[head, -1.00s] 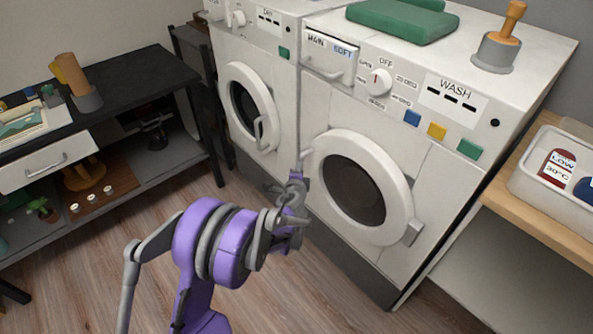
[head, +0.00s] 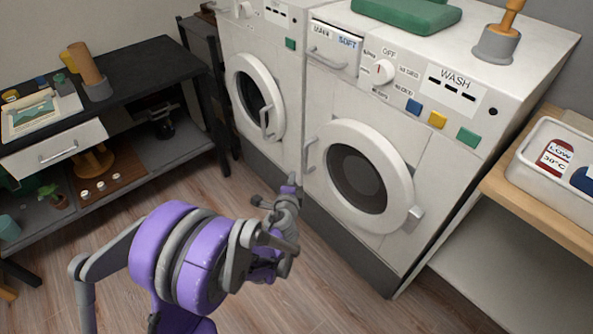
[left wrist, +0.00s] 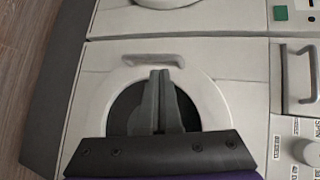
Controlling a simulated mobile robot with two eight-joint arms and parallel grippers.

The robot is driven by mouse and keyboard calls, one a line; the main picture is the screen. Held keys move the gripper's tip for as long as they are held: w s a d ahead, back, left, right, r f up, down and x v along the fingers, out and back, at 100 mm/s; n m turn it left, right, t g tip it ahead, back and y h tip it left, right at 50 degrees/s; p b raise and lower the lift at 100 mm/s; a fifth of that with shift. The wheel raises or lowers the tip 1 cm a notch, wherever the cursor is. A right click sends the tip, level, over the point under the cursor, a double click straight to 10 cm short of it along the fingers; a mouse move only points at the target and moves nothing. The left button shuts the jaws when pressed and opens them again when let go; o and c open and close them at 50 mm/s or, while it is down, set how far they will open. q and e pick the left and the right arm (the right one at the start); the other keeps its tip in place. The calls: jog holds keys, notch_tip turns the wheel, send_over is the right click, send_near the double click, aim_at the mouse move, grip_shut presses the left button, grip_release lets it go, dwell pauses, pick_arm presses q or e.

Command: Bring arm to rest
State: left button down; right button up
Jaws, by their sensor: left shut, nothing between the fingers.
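My left arm, purple and grey, reaches in from the bottom of the head view. My left gripper (head: 291,182) is shut and empty, in front of the white washer (head: 335,115), low and left of its round door (head: 360,180). The washer door looks closed, and its handle (head: 310,155) is clear of the fingers in the head view. In the left wrist view the closed fingers (left wrist: 158,85) point toward the round door, overlapping its dark glass, with the door handle (left wrist: 153,60) just beyond. My right gripper is not in view.
A dryer (head: 262,60) with a closed-looking round door stands left of the washer. A black bench (head: 130,65) with a drawer is at left. A wooden shelf (head: 540,200) bearing a white bin (head: 520,175) is at right. Wood floor (head: 100,240) between them is open.

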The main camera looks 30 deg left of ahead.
pick_arm(q)
jog(key=shift+s, duration=0.3)
jog(key=s+d+r+n+g+h, duration=0.1)
jog(key=s+d+n+g+h, duration=0.4)
jog(key=s, duration=1)
jog(key=s+d+n+g, duration=0.4)
jog(key=s+d+n, duration=0.4)
jog(key=s, duration=0.7)
notch_tip(320, 180, up, 17)
jog(key=w+t+p, duration=0.1)
jog(key=w+p, duration=0.1)
jog(key=p, duration=1.2)
jog(key=shift+a+n+p, duration=0.35)
jog(key=shift+a+n, duration=0.05)
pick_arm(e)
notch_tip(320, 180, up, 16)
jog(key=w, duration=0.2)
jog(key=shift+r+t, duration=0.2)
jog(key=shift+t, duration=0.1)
pick_arm(q)
jog(key=shift+s+f, duration=0.1)
jog(key=shift+s, duration=0.05)
